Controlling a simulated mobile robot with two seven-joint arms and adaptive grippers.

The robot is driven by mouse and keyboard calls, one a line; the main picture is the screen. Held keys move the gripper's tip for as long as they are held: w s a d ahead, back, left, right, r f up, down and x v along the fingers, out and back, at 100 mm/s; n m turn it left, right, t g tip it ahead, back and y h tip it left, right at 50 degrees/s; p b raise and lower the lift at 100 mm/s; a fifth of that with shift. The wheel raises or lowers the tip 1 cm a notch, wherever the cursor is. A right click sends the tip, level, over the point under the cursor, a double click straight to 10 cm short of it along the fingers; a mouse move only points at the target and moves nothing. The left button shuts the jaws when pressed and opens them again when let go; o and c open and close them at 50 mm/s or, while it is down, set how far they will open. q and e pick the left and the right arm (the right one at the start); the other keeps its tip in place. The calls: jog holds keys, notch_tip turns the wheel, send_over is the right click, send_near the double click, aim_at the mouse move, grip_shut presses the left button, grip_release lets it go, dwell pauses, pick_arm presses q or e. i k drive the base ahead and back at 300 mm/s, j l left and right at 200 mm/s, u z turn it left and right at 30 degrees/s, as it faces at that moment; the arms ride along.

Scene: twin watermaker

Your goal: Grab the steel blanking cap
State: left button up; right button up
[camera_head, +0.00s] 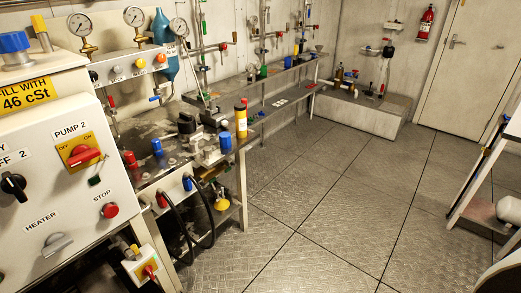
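I cannot pick out the steel blanking cap with certainty. Several small grey metal parts (211,117) sit on the worn metal workbench (150,128) left of centre, among dark and blue-topped fittings. They are too small to tell which, if any, is the cap. Neither of my grippers shows in the view.
A white control cabinet (60,200) with switches fills the left. Black hoses (185,225) hang below the bench. The plate floor (330,200) is clear. A rack (475,190) stands at right.

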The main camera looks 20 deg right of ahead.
aim_at(207, 151)
jog(key=z, duration=0.2)
jog(key=u, duration=0.35)
jog(key=i+l+u, duration=0.15)
jog(key=l+u, duration=0.5)
jog(key=l, duration=0.25)
jog(key=i+l+u, duration=0.15)
jog(key=l, duration=0.85)
jog(key=l+u, duration=0.15)
jog(key=l, duration=0.85)
